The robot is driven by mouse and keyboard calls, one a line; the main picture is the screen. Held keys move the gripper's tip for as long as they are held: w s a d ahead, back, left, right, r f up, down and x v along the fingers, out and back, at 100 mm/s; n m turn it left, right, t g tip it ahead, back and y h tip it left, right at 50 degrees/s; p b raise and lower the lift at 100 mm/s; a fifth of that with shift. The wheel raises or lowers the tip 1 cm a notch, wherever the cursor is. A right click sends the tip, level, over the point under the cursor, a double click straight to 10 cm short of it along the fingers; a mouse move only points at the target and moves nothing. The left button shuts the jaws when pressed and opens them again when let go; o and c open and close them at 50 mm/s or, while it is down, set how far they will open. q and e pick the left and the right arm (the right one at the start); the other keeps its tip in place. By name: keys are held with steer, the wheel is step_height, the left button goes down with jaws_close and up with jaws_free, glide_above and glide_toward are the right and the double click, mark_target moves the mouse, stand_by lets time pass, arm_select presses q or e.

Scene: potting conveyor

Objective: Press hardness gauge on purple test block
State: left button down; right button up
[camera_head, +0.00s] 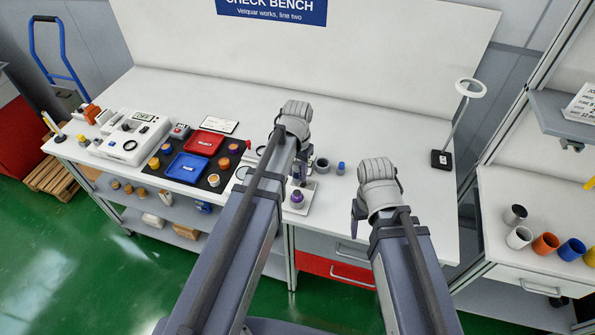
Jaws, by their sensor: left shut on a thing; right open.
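A purple test block (296,197) sits on a small light plate (292,209) on the white bench, just right of my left forearm. My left gripper (300,174) points down above the plate, behind the purple block in the picture. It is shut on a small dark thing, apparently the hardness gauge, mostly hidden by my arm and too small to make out. I cannot tell whether the gauge touches the block. My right gripper (359,222) is open and empty, hanging near the bench's front edge, right of the plate.
A grey cylinder (321,165) and a blue one (340,168) stand right of the plate. Red (204,143) and blue (186,168) trays with several coloured pieces lie on a dark mat to the left. A ring lamp (470,88) stands at right. The bench between is clear.

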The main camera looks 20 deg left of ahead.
mark_target(297, 181)
arm_select(q)
steer(key=shift+f+b, duration=1.95)
steer(key=shift+f, duration=0.15)
steer(key=shift+f, duration=0.3)
stand_by(0.4)
steer(key=shift+s+b, duration=0.1)
steer(key=shift+b, duration=0.25)
stand_by(0.6)
steer(key=shift+r+p, duration=3)
steer(key=shift+p, duration=0.05)
steer(key=shift+a, duration=0.1)
